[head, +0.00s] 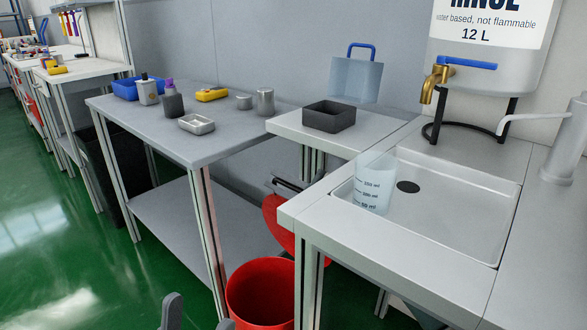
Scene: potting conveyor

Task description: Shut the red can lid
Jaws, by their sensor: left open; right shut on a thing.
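The red can (262,296) stands on the floor at the bottom of the head view, between the grey bench and the sink counter. It is open at the top, and its lower part is cut off by the frame. The red lid (277,222) is raised and tilted behind the can, partly hidden by the counter corner. A dark bar with grey parts shows at its upper edge. My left gripper (198,318) is open at the bottom edge, left of the can and apart from it; only its fingertips show. I cannot make out my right gripper.
The sink counter (385,262) lies close to the can's right and holds a translucent beaker (374,192) in its basin. A grey bench (178,120) with bottles and small containers is at the left. Green floor (60,240) is clear at the left.

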